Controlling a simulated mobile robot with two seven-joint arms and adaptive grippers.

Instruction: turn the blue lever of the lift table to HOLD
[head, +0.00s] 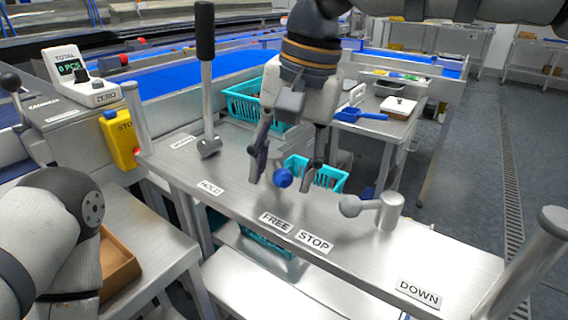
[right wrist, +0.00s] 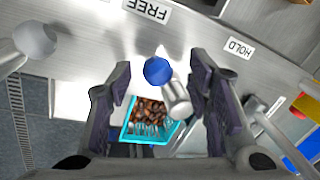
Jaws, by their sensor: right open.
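The blue lever's ball (head: 283,178) shows in the head view between the fingers of my right gripper (head: 282,181). In the right wrist view the blue ball (right wrist: 158,70) sits on a short metal stem (right wrist: 177,102). My right gripper (right wrist: 160,78) is open there, one finger on each side of the lever, with gaps visible. The HOLD label (head: 210,187) is left of the ball and the FREE label (head: 276,222) is just in front of it. The ball lies between these labels, closer to FREE. My left gripper is out of view.
The lift table's metal top (head: 350,262) also bears a grey-ball lever (head: 365,205) near the STOP label (head: 314,241), a DOWN label (head: 418,292) and a tall black-handled lever (head: 206,80). Teal baskets (head: 318,172) stand behind and below. A yellow stop box (head: 120,138) is at left.

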